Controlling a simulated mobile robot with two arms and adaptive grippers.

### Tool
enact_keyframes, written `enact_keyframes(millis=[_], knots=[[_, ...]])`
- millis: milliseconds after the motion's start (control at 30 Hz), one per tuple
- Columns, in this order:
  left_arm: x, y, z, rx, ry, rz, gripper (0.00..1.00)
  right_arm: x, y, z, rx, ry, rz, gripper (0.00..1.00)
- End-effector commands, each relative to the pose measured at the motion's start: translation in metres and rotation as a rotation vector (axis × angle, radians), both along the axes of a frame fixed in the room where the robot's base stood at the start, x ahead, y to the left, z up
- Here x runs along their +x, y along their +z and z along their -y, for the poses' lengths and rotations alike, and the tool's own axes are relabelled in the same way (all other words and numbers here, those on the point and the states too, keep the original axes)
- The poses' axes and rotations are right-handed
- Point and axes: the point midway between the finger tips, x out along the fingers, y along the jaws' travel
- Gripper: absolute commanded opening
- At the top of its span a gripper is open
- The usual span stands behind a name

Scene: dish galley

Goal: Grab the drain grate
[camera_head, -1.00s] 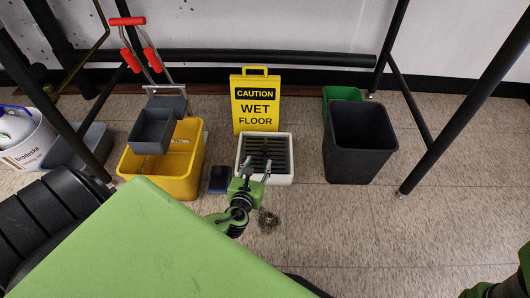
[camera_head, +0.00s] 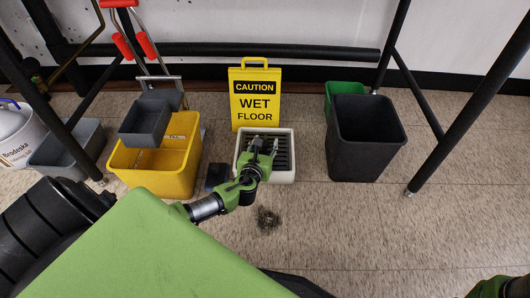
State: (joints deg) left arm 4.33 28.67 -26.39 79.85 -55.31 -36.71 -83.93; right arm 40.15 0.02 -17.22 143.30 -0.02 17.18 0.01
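The drain grate (camera_head: 281,154) is a dark slatted panel set inside a white square basin (camera_head: 284,178) on the tiled floor, in front of the yellow wet-floor sign. My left gripper (camera_head: 265,146) reaches over the grate's left part from the front. Its two fingers are apart and nothing shows between them. I cannot tell whether the fingertips touch the grate. The gripper hides part of the grate and of the basin's front left rim. Part of my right arm shows at the bottom right corner; its fingers are out of view.
The caution sign (camera_head: 256,98) stands right behind the basin. A yellow mop bucket (camera_head: 165,165) and a small dark blue object (camera_head: 215,176) are at left. A black bin (camera_head: 366,140) and green bin (camera_head: 335,89) stand at right. A scrubber (camera_head: 268,219) lies in front; floor at front right is clear.

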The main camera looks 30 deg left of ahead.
Motion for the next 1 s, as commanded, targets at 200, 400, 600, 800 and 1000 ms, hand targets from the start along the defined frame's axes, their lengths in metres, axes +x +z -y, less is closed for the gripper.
enact_keyframes(millis=[200,400,600,800,1000], knots=[[0.000,0.001,0.000,0.000,0.000,0.000,0.14,0.000,0.001,0.000,0.000,0.000,0.000,0.40],[0.000,0.002,0.000,0.001,0.000,0.002,0.00,0.000,0.001,0.000,0.000,0.000,0.000,0.40],[0.000,0.002,0.000,0.001,0.000,0.002,0.00,0.000,0.002,0.000,0.000,0.000,0.000,0.40],[0.000,0.014,0.000,0.000,0.000,0.002,0.00,0.000,0.011,0.000,0.000,0.000,-0.001,0.40],[0.000,0.042,0.000,0.002,0.000,0.002,0.00,0.001,0.035,0.000,0.000,0.000,-0.002,0.40]])
